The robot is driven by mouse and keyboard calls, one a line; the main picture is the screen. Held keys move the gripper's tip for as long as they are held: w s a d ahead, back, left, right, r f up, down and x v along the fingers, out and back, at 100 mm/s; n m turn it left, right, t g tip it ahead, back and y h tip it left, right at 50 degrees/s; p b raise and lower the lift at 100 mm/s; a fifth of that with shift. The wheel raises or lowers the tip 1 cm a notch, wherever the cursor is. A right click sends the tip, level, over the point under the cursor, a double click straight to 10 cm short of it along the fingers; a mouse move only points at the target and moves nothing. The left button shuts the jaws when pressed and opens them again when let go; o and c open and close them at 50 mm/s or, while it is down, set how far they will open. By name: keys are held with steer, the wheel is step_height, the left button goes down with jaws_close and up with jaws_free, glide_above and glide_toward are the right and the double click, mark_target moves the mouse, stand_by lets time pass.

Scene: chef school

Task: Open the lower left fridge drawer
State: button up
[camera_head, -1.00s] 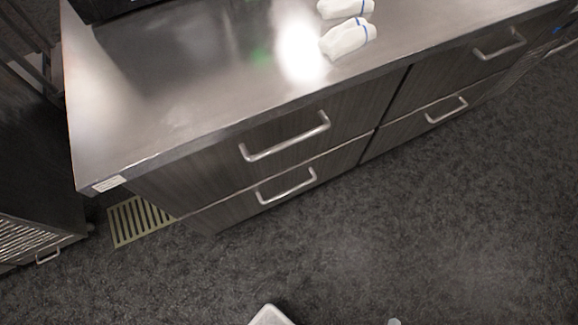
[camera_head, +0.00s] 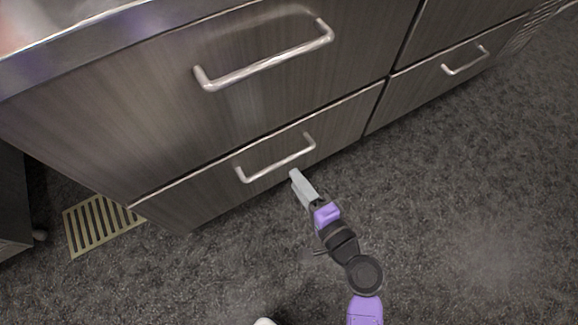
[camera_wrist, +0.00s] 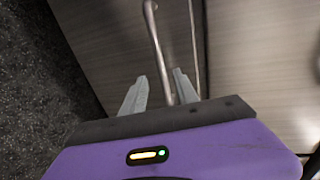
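The lower left drawer (camera_head: 215,195) is a dark wood-grain front with a silver bar handle (camera_head: 275,163). It is shut, flush with the front above it. My gripper (camera_head: 296,176) is just in front of this drawer, near the right part of the handle. In the wrist view my gripper (camera_wrist: 160,76) is open, its two grey fingers apart. The handle bar (camera_wrist: 157,45) runs between the fingers in that view. Whether the fingertips reach past the bar or touch it, I cannot tell.
The upper left drawer (camera_head: 150,120) with a larger-looking handle (camera_head: 265,62) is above, shut. Another shut drawer (camera_head: 425,95) is to the right. A yellowish floor grate (camera_head: 100,222) lies at the left. The dark floor (camera_head: 460,200) to the right is clear.

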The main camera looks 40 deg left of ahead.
mark_target(283, 161)
steer(key=shift+b+x, duration=0.95)
steer(key=shift+x, duration=3.1)
steer(key=shift+r, duration=0.1)
jaws_close()
